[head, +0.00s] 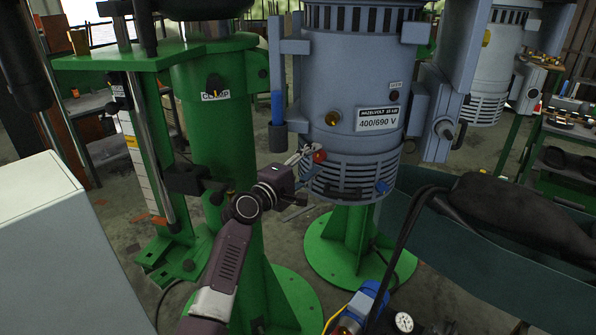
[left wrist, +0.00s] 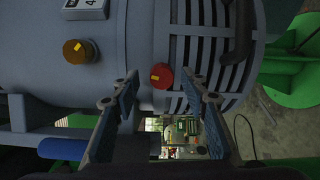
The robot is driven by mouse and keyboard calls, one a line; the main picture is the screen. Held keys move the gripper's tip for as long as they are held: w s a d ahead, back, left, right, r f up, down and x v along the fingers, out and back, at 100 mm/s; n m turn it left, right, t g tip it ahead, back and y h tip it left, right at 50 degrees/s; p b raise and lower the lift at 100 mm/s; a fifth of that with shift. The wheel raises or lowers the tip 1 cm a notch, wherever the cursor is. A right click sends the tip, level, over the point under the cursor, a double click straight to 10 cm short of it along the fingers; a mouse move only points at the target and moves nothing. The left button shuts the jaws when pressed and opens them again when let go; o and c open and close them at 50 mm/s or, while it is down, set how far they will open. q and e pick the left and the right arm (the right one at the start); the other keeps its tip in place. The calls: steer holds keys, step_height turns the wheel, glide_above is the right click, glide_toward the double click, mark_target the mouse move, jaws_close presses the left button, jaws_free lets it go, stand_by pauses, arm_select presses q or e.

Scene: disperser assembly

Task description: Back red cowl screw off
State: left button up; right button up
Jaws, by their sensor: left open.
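The red cowl screw (head: 320,156) sits low on the grey-blue motor (head: 350,100), at the upper edge of its slotted cowl (head: 350,178). In the left wrist view the red screw (left wrist: 163,77) is a round knob with a yellow mark, seated on the motor. My left gripper (head: 305,160) reaches it from the left in the head view. In the left wrist view its two fingers (left wrist: 160,95) are open, one on each side of the screw, with gaps visible; nothing is between them but the view of the screw ahead. My right gripper is not in view.
An orange-brown knob (left wrist: 78,51) sits on the motor beside the rating plate (head: 377,119). A blue screw (head: 382,186) is on the cowl's right. A green column (head: 215,130) stands left; a teal trough (head: 480,260) with a dark bag (head: 520,212) lies right.

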arm_select(q)
steer(key=v, duration=1.1)
steer(key=shift+a, duration=0.1)
steer(key=s+a+f+m+g+y+b, duration=0.1)
steer(key=s+a+f+g+y, duration=0.15)
steer(key=f, duration=1.25)
steer(key=s+a+f+m+g+y+b, duration=0.1)
steer(key=s+f+b, duration=0.15)
steer(key=f, duration=1.15)
steer(key=s+a+f+m+g+y+b, duration=0.15)
steer(key=s+f, duration=0.25)
steer(key=f, duration=1.1)
steer(key=s+a+f+m+g+y+b, duration=0.1)
steer(key=s+a+f+m+g+y, duration=0.25)
steer(key=s+f, duration=1.35)
steer(key=s+a+f+m+g+b, duration=0.1)
steer(key=s+a+f+m, duration=0.1)
steer(key=s+f, duration=0.5)
steer(key=s+a+f+m+g+y+b, duration=0.1)
steer(key=s+f, duration=0.6)
steer(key=s, duration=1)
steer(key=s+a+f+m+g+b, duration=0.1)
steer(key=s+a+f+m+g, duration=0.2)
steer(key=s, duration=0.9)
step_height(320, 180, down, 4)
steer(key=shift+a+f+m+b, duration=0.1)
steer(key=shift+a+m+b, duration=0.25)
steer(key=shift+a+m, duration=0.7)
